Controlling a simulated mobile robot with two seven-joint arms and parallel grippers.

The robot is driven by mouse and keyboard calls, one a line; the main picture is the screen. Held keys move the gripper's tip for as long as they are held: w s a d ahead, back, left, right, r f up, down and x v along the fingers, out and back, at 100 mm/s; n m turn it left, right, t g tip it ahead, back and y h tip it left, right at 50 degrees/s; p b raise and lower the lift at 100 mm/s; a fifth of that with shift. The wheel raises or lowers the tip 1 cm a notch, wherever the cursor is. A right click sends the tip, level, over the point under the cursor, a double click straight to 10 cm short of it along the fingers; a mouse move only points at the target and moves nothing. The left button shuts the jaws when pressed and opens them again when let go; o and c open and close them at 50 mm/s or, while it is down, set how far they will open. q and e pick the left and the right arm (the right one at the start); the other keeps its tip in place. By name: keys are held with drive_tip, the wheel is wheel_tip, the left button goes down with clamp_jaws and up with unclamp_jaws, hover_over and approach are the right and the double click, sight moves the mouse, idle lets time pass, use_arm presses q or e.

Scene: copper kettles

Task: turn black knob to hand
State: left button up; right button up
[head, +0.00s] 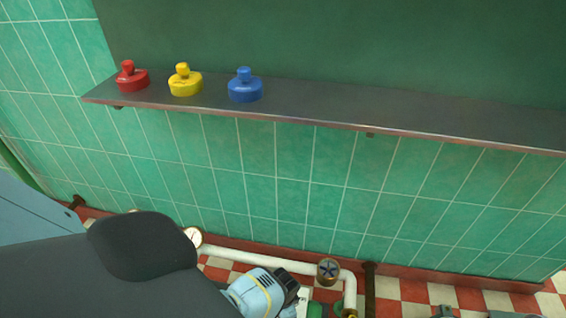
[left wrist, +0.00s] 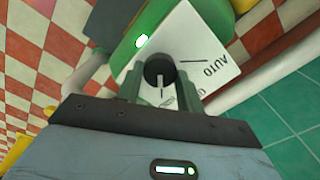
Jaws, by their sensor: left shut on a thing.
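The black knob (left wrist: 160,72) sits on a white dial plate (left wrist: 215,50) in the left wrist view. The plate carries the upside-down word AUTO with a tick line, and a second word partly hidden by a finger. The knob's white pointer line points down the picture, toward my gripper, away from the AUTO tick. My left gripper (left wrist: 160,88) is shut on the knob, one finger on each side. In the head view my left gripper (head: 290,288) is low at the bottom middle and hides the knob. My right gripper cannot be made out.
A white pipe (head: 250,257) with a dark valve wheel (head: 328,269) runs close behind. A shelf (head: 330,112) above holds red (head: 131,79), yellow (head: 185,83) and blue (head: 244,88) kettle-like pieces.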

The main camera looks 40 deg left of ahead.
use_arm(q)
drive_tip(key=o, duration=1)
drive_tip(key=shift+r+p, duration=0.45)
drive_tip(key=shift+r, duration=0.15)
wheel_tip(320, 180, up, 6)
drive_tip(key=p, duration=0.4)
drive_tip(key=shift+f, duration=0.2)
drive_tip(key=shift+r+p, duration=0.3)
drive_tip(key=shift+r, duration=0.25)
drive_tip(key=shift+s+f, duration=0.1)
drive_tip(key=shift+s, duration=0.05)
